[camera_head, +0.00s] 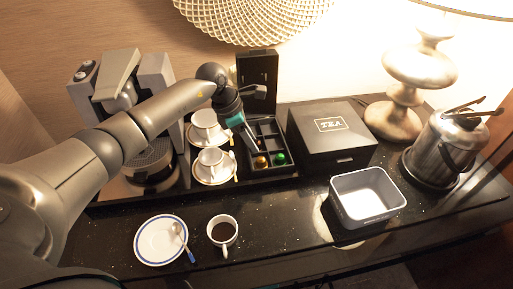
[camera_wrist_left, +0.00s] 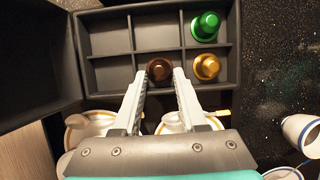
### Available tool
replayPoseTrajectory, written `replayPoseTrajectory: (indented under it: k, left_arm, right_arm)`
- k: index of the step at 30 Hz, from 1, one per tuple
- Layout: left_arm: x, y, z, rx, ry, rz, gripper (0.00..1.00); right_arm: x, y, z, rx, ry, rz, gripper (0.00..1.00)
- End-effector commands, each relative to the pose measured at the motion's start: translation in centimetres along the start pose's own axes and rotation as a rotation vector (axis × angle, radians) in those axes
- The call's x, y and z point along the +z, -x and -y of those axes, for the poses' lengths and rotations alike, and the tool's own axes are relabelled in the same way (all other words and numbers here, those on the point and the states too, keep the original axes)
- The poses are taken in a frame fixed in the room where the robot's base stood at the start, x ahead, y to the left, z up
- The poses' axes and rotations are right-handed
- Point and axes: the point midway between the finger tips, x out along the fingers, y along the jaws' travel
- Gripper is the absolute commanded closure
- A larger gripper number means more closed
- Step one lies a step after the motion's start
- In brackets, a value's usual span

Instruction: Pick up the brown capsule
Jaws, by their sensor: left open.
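The brown capsule (camera_wrist_left: 159,69) sits in a middle compartment of the black capsule box (camera_wrist_left: 110,41) in the left wrist view. My left gripper (camera_wrist_left: 160,82) is open, with one fingertip on each side of the brown capsule in that view; I cannot tell if they touch it. In the head view my left gripper (camera_head: 252,142) reaches down over the box (camera_head: 281,172). There I cannot make out the brown capsule behind the gripper. My right gripper is not in view.
An orange capsule (camera_wrist_left: 206,67) and a green capsule (camera_wrist_left: 206,27) sit in end compartments. The box's raised lid (camera_head: 257,70) stands behind. Two white cups on saucers (camera_head: 212,164) are left of the box, and a black tea box (camera_head: 332,135) is right of it.

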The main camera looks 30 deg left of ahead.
Motion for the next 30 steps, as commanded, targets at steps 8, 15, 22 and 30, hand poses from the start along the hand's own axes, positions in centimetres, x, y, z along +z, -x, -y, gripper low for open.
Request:
replayPoseTrajectory:
  k: [8,15,22,30]
  left_arm:
    - [0.05,0.09,-0.02,0.0,0.0,0.001,0.69]
    - [0.03,0.09,-0.01,0.0,0.0,0.001,0.96]
    - [0.02,0.08,-0.01,0.0,0.0,0.001,1.0]
    - [0.09,0.23,-0.03,0.001,0.0,0.001,1.0]
  right_arm:
    - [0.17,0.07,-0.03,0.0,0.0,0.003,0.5]
    - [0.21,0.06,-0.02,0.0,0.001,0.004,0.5]
    - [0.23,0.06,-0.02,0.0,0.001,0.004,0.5]
    - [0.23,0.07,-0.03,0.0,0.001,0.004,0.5]
